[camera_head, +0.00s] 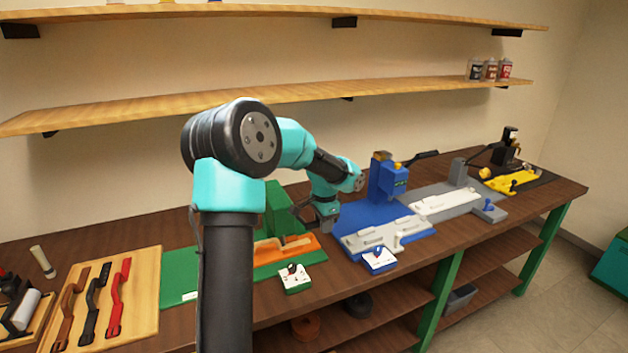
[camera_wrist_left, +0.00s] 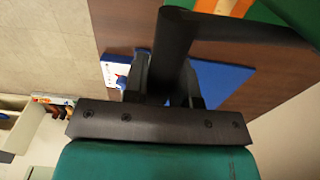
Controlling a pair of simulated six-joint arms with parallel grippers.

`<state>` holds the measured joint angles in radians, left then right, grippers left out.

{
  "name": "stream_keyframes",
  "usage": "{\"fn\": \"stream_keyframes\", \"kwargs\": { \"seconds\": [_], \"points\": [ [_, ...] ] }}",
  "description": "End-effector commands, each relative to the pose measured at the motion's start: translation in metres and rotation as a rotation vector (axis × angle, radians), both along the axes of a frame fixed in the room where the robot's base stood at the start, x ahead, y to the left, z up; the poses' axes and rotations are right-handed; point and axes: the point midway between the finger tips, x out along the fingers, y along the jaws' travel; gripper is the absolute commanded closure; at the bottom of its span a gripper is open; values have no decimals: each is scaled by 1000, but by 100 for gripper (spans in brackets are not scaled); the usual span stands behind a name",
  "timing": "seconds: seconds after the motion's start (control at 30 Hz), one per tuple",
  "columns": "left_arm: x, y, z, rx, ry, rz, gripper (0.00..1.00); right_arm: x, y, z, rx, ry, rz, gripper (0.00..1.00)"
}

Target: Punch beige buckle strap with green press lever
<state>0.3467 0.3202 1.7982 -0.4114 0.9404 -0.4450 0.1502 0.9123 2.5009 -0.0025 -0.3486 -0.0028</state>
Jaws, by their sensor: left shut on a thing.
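The green press (camera_head: 278,208) stands at the back of a green base (camera_head: 180,277), partly hidden behind my left arm. A beige strap (camera_head: 284,245) lies on the orange plate (camera_head: 262,259) in front of the press. The plate's corner also shows in the left wrist view (camera_wrist_left: 234,9). The press's dark lever (camera_head: 302,204) reaches right toward my left gripper (camera_head: 326,222). In the left wrist view the fingers are closed around the dark lever bar (camera_wrist_left: 173,48). The strap's far end and the punch point are not clear. My right gripper is not in view.
A blue press (camera_head: 387,178) on a blue base (camera_head: 362,215) stands just right of my gripper. Further right are a grey station (camera_head: 440,203) and a yellow one (camera_head: 517,180). A wooden board (camera_head: 137,290) with brown, black and red straps lies left. Cards (camera_head: 294,278) sit at the front edge.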

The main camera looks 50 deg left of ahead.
Motion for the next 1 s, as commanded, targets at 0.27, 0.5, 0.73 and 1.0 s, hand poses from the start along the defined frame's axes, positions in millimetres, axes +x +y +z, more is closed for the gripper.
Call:
{"fn": "stream_keyframes", "kwargs": {
  "seconds": [0.27, 0.5, 0.73, 1.0],
  "points": [
    [-2, -4, -8, -6, 8, 0, 88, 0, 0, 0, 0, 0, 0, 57],
    [-2, -4, -9, -7, 9, 0, 88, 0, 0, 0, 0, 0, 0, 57],
    [-3, -6, -20, -6, 10, 1, 88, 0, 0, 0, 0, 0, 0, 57],
    [-3, -8, -30, -7, 9, -1, 88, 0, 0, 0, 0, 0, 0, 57]
  ]
}}
